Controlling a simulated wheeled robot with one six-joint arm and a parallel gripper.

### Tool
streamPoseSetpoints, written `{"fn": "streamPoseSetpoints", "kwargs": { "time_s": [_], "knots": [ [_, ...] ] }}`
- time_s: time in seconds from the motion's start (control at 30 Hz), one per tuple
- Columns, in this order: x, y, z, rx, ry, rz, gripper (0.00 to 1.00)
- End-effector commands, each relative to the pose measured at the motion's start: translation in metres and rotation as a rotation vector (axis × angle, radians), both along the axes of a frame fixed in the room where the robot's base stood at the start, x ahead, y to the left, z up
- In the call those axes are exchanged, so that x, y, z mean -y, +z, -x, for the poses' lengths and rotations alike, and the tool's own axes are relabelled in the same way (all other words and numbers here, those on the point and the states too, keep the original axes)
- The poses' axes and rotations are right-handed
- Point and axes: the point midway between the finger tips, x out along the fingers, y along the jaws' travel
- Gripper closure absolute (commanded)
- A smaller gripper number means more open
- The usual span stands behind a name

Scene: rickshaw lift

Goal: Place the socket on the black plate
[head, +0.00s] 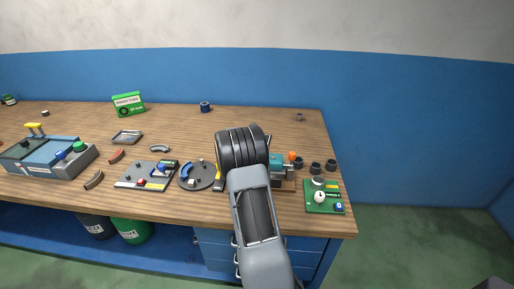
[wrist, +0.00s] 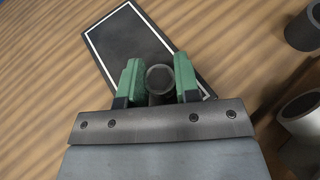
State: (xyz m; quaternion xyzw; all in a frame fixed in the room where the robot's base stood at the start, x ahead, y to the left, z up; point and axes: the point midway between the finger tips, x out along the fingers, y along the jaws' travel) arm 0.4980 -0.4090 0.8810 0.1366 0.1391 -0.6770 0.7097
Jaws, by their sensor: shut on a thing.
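In the wrist view, my gripper (wrist: 159,82) has green fingers closed on a dark round socket (wrist: 160,76), seen end-on with its hollow opening up. The black plate (wrist: 118,48) with a white border line lies on the wooden bench beyond and partly under the gripper. The held socket overlaps the near part of the plate in this view; I cannot tell whether it touches it. The near end of the plate is hidden by the gripper. In the head view my arm hides the gripper, the held socket and the plate.
More dark sockets (wrist: 301,110) stand to the right of the gripper; they also show in the head view (head: 315,167). A green board (head: 325,203) lies at the front right. A round grey tray (head: 196,180) and a dark parts board (head: 135,180) lie left of my arm.

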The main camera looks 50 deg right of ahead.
Motion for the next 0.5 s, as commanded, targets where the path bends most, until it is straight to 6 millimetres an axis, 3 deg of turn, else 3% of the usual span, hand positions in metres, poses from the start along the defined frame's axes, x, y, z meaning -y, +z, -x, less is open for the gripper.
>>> {"fn": "streamPoseSetpoints", "kwargs": {
  "time_s": [0.17, 0.2, 0.43, 0.5],
  "knots": [
    [0.0000, -0.0049, 0.0000, 0.000, 0.000, 0.000, 0.94],
    [0.0000, -0.0042, 0.0000, 0.000, 0.000, 0.000, 0.68],
    [0.0000, -0.0036, 0.0000, 0.000, 0.000, 0.000, 0.46],
    [-0.0001, -0.0035, 0.0000, 0.000, 0.000, 0.000, 0.45]
  ]
}}
